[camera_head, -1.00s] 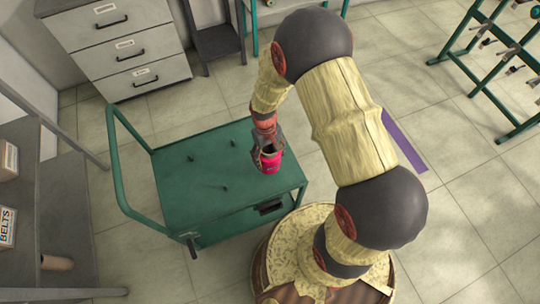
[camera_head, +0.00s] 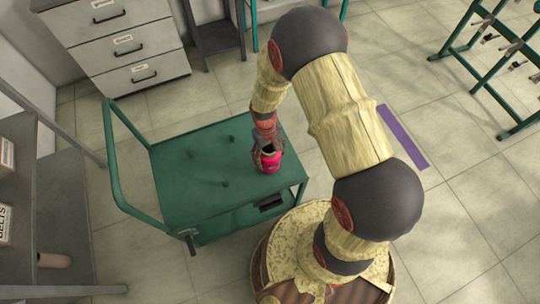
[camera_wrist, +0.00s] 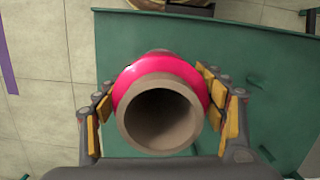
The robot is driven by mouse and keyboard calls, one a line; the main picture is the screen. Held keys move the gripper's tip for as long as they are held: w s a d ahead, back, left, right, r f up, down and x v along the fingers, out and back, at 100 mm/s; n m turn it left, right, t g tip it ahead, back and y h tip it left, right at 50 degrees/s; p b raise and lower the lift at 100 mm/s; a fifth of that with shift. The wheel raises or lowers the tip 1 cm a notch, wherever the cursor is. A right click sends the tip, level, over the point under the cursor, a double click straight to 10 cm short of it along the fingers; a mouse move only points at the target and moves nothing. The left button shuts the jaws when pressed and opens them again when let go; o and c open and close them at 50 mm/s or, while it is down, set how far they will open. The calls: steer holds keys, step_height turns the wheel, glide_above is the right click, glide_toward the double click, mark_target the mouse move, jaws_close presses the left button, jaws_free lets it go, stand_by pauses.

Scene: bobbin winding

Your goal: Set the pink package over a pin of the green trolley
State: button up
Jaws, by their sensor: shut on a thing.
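The pink package (camera_head: 270,163) is a pink-wound spool on a tan tube. In the wrist view it (camera_wrist: 161,76) shows end-on, its hollow bore toward the camera, with a dark inside. My gripper (camera_head: 266,148) is shut on it; in the wrist view the yellow-padded fingers (camera_wrist: 157,108) press its left and right sides. The green trolley (camera_head: 190,208) is below, and the package is over the front right part of its top. Several short dark pins stand on the top, one pin (camera_head: 224,183) near the middle. Whether a pin is under the package is hidden.
The trolley's handle (camera_head: 112,165) rises at its left end. A grey drawer cabinet (camera_head: 125,50) stands behind, a shelf (camera_head: 60,200) with boxes at the left, and a green rack (camera_head: 500,60) at the upper right. A purple strip (camera_head: 402,136) lies on the floor.

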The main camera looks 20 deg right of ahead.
steer(key=shift+f, duration=0.15)
steer(key=shift+f+b, duration=0.7)
steer(key=shift+f, duration=0.35)
steer(key=o, duration=1.5)
steer(key=r, duration=0.4)
steer(key=w+r, duration=0.1)
steer(key=r, duration=0.7)
steer(key=shift+w+a, duration=0.1)
steer(key=shift+w, duration=0.3)
